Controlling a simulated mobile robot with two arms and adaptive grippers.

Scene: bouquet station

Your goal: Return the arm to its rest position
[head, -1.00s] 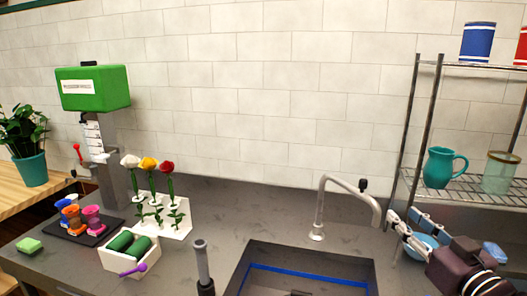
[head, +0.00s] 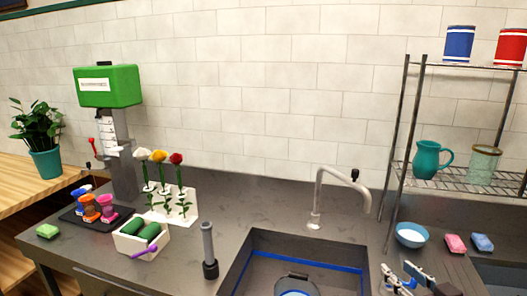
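My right gripper (head: 411,279) is at the bottom right of the head view, by the right side of the sink. Its two fingers stand apart with nothing seen between them. The rest of my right arm is mostly cut off by the lower edge. A blue bowl (head: 411,244) with a pale inside rests on the counter just beyond the fingertips, apart from them in the picture. My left gripper is not in view.
The sink (head: 248,266) with its faucet (head: 314,215) lies left of my gripper. A wire shelf (head: 430,184) holding a teal pitcher (head: 427,160) rises behind the bowl. Pink (head: 455,243) and blue (head: 482,242) sponges lie right. A grey cylinder (head: 208,245) stands left of the sink.

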